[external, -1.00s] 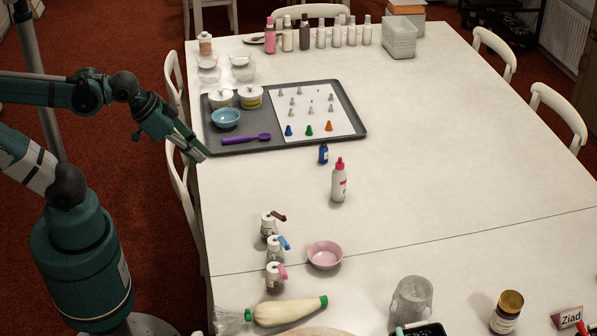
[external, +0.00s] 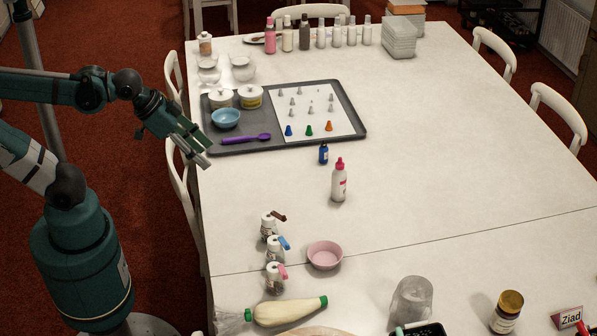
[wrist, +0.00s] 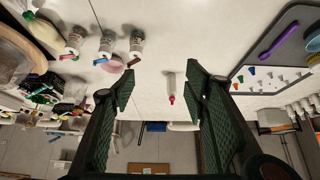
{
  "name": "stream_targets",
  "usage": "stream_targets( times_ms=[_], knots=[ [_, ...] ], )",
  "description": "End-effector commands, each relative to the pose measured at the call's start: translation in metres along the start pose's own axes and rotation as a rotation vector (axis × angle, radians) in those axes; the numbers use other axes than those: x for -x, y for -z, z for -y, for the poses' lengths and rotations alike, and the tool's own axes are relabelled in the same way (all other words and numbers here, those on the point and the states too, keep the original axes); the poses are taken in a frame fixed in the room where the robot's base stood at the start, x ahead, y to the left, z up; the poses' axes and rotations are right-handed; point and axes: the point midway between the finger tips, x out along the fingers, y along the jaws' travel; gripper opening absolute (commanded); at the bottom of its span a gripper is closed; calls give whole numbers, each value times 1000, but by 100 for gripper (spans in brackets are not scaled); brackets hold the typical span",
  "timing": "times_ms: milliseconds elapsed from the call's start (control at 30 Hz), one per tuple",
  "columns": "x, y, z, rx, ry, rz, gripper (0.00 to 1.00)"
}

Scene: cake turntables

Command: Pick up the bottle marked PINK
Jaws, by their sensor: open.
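A white bottle with a pink-red cap and a pink mark (external: 339,184) stands upright on the table, near the middle; its lettering is too small to read. In the wrist view the same bottle (wrist: 171,82) appears between my fingers but well beyond them. My gripper (external: 205,154) is open and empty at the table's left edge, above and left of the bottle and apart from it. Both fingers of my gripper (wrist: 160,74) show wide apart in the wrist view.
A dark tray (external: 240,147) lies behind, with bowls and nozzles. Several small jars and a pink bowl (external: 325,255) stand nearer.

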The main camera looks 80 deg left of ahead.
Motion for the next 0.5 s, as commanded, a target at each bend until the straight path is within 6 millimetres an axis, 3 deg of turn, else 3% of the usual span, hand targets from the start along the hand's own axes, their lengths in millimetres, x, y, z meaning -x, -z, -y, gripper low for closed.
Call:
stream_targets(
  times_ms=[500],
  knots=[
    [-22, 66, 4, -47, -16, 41, 45]
  ],
)
